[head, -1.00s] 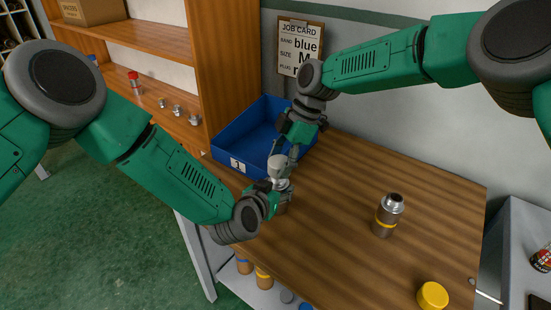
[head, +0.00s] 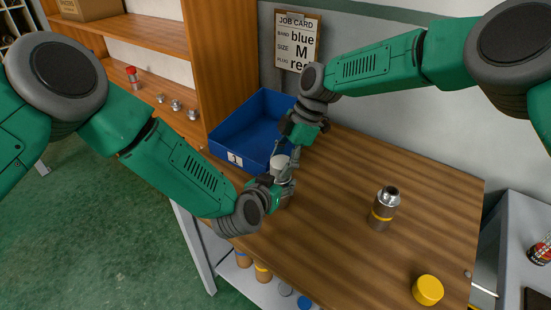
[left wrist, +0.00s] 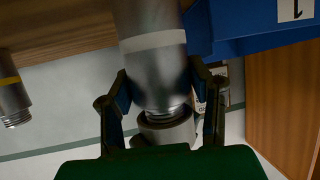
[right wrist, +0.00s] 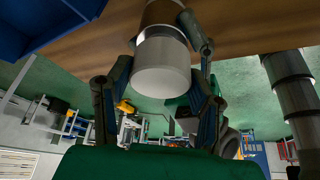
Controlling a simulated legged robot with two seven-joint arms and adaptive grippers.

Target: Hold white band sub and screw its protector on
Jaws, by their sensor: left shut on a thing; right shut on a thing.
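The white band sub (left wrist: 153,65) is a grey metal cylinder with a pale band and a threaded end. Some thread shows between cap and body in the left wrist view. My right gripper (head: 284,156) is shut on the protector from above.
A blue tray (head: 222,153) marked 1 stands behind. A yellow-banded sub (head: 383,210) and a yellow cap (head: 428,290) are on the bench to the right. A job card (head: 298,40) hangs on the wall. The middle of the bench (head: 340,190) is clear.

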